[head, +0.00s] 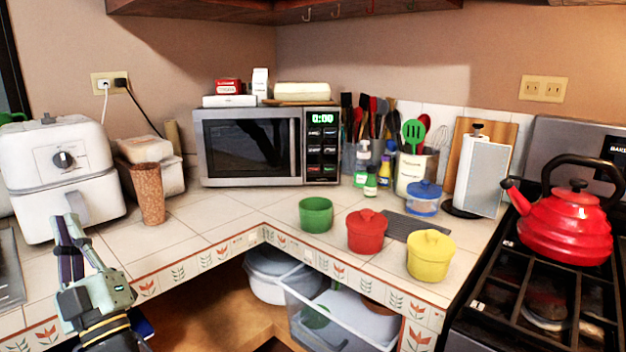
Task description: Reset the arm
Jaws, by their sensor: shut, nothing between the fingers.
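My gripper (70,222) shows at the lower left in the head view. It points up and its fingers are together and empty. It stands in front of the tiled counter (205,222), below the white air fryer (60,165), and overlaps the counter's front edge in the picture. I cannot tell whether it touches the counter. The lower part of my arm runs out of the bottom of the view.
A cork-like cup (148,194) stands right of the gripper. A microwave (256,146) fills the corner. Green (316,214), red (367,231) and yellow (431,254) pots stand near the counter edge. A red kettle (568,222) sits on the stove. Open shelves hold plastic tubs.

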